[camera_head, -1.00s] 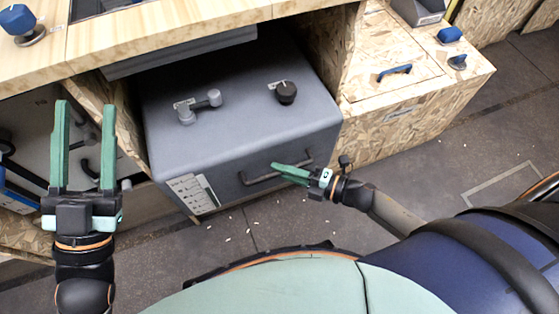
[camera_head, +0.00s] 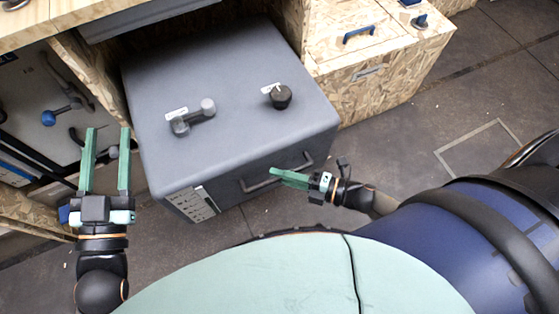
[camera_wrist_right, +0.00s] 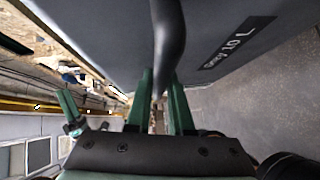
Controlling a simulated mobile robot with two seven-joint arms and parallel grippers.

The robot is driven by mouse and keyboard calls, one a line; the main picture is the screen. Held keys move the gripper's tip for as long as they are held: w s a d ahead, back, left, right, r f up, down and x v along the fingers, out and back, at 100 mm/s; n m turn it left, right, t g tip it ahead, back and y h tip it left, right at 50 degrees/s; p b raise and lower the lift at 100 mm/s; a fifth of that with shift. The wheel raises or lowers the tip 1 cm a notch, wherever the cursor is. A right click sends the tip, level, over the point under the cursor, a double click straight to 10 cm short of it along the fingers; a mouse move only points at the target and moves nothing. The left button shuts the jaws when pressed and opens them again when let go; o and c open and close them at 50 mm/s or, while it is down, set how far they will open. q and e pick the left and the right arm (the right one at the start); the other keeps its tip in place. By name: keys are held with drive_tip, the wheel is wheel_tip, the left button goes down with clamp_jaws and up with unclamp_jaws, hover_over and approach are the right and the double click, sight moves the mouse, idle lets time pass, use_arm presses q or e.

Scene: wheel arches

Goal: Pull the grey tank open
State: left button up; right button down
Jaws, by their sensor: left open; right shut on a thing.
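The grey tank (camera_head: 225,100) is a large box sticking out from under the wooden counter in the head view. On its top are a grey handle (camera_head: 194,118) and a black knob (camera_head: 279,96). A dark bar handle (camera_head: 262,183) is on its front. My right gripper (camera_head: 280,174) is shut on this bar handle; in the right wrist view the bar (camera_wrist_right: 168,45) runs between the green fingers (camera_wrist_right: 160,95). My left gripper (camera_head: 107,140) is open and empty, left of the tank and apart from it.
A chipboard cabinet (camera_head: 375,70) with a blue handle (camera_head: 359,34) stands right of the tank. A white panel with a blue knob (camera_head: 48,118) is at the left under the counter (camera_head: 40,22). The grey floor (camera_head: 420,145) right of the tank is clear.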

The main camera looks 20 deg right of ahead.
use_arm(q)
drive_tip(key=shift+f, duration=0.15)
use_arm(e)
drive_tip(key=shift+d, duration=0.1)
drive_tip(key=c, duration=0.8)
unclamp_jaws()
use_arm(q)
wheel_tip(320, 180, down, 8)
drive_tip(key=n+g+y+p, duration=0.1)
drive_tip(key=g+y, duration=0.1)
drive_tip(key=g, duration=0.1)
drive_tip(key=shift+s+a+f+n, duration=0.15)
drive_tip(key=shift+a+f+n, duration=0.05)
drive_tip(key=shift+f+n, duration=0.1)
use_arm(e)
drive_tip(key=v, duration=1.2)
drive_tip(key=shift+s, duration=0.25)
drive_tip(key=shift+d, duration=0.15)
use_arm(q)
drive_tip(key=shift+r, duration=0.1)
